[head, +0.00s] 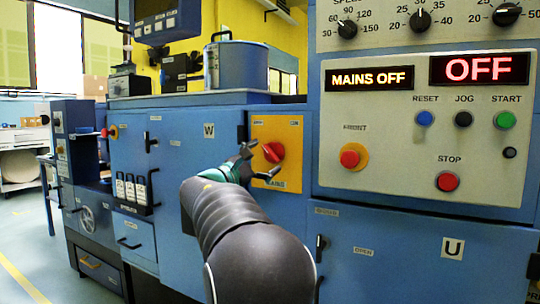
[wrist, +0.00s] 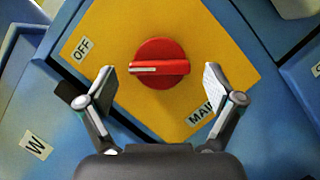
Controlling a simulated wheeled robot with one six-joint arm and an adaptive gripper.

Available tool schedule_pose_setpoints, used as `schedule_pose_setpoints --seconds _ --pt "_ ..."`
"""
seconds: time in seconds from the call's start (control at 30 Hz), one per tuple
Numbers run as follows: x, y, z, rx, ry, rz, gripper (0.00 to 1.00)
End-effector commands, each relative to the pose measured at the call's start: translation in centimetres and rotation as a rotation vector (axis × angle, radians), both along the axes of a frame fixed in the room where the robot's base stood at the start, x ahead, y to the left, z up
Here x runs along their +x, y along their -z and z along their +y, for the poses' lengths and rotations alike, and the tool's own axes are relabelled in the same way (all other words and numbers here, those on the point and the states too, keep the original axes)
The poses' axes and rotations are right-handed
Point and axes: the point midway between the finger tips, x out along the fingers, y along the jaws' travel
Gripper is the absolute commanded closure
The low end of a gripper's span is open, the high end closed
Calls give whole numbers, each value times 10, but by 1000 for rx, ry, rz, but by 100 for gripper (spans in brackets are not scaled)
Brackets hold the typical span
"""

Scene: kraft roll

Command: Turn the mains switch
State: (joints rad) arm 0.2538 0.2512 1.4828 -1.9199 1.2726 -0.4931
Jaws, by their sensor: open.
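The mains switch is a red rotary knob (head: 273,152) on a yellow plate (head: 291,172) on the blue cabinet front. In the wrist view the red knob (wrist: 160,64) has a white line pointing to the left of the picture, and the yellow plate (wrist: 111,35) carries an OFF label (wrist: 82,49) and a partly hidden MAINS label. My gripper (head: 262,162) is in front of the plate. In the wrist view my gripper (wrist: 160,80) is open, with one finger on each side of the knob and a gap to each. The display (head: 370,78) reads MAINS OFF.
A cream panel to the right holds a red emergency button (head: 352,156), a red stop button (head: 447,181) and a green start button (head: 504,120). A black door handle (head: 243,128) is just left of the plate. A blue pot (head: 237,66) stands on top of the cabinet.

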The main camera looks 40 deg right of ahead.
Motion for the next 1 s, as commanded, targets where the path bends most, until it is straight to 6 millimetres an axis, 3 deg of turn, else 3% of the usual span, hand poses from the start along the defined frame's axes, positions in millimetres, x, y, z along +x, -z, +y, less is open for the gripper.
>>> schedule_pose_setpoints --seconds 0.2,0.43,0.63,1.0 --pt "-4 12 44 0 -4 2 8" --pt "-8 22 77 1 -2 0 8" --pt "-10 26 88 0 -1 0 8" --pt "-10 26 89 0 0 1 8"
